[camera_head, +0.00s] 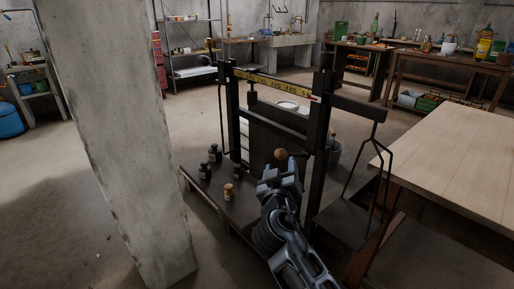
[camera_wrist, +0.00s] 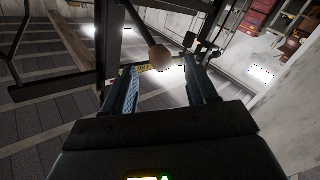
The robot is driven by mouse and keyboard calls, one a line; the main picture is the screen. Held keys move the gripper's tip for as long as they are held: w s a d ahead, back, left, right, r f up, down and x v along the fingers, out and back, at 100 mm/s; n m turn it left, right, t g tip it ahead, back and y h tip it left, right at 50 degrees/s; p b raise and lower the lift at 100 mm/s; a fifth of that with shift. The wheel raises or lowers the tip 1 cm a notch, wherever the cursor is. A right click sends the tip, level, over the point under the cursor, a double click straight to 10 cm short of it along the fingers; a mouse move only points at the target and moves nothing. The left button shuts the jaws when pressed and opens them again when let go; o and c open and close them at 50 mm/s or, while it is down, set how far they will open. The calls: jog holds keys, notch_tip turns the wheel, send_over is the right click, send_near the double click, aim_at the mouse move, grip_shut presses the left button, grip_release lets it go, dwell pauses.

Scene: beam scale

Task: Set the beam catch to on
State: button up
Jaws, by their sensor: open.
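The beam scale stands in the middle of the head view, with dark posts and a yellow graduated beam (camera_head: 266,83) across its top. A round wooden knob (camera_head: 281,154) on a dark lever sits just beyond my gripper (camera_head: 284,168). In the wrist view the knob (camera_wrist: 160,57) shows at the end of its dark rod, ahead of and between the fingertips of my gripper (camera_wrist: 163,78). The fingers are apart. I cannot tell whether they touch the knob. The yellow beam partly shows behind it. Which setting the catch is in cannot be read.
Several dark weights (camera_head: 214,153) and a brass-coloured weight (camera_head: 229,192) stand on the scale's low platform (camera_head: 205,187). A concrete pillar (camera_head: 115,130) is at left, a wooden table (camera_head: 460,150) at right. A hanging pan (camera_head: 345,225) is near the table. Open floor lies behind.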

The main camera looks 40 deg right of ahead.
aim_at(281, 150)
jog(key=shift+w+d+r, duration=0.15)
jog(key=shift+w+r, duration=0.2)
jog(key=shift+w, duration=0.05)
jog(key=shift+w+d, duration=0.2)
jog(key=shift+w, duration=0.1)
jog(key=shift+p+x, duration=0.45)
jog(key=shift+x, duration=3)
grip_shut()
